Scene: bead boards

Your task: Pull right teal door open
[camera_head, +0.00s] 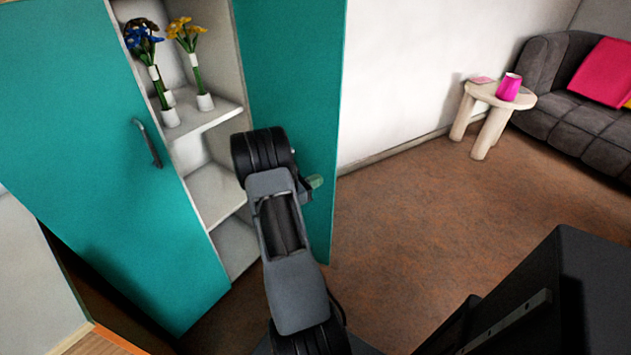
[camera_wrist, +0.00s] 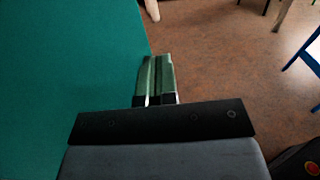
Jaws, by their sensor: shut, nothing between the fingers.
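The right teal door (camera_head: 290,75) stands swung open, and white shelves show to its left. Its lower part is partly hidden behind my arm, and I see no handle on it. My gripper (camera_head: 315,181) is at the door's lower right part, its greenish fingertips pointing right. In the wrist view, the shut, empty fingers (camera_wrist: 155,78) are beside a broad teal panel (camera_wrist: 65,75), near its right edge. I cannot tell whether they touch it.
The left teal door (camera_head: 75,150) has a dark handle (camera_head: 148,142). Flowers in white vases (camera_head: 204,102) stand on the upper shelf (camera_head: 215,115). A small wooden table (camera_head: 490,92) with a pink cup (camera_head: 508,87) and a grey sofa (camera_head: 570,100) are at the back right. Brown floor between is clear.

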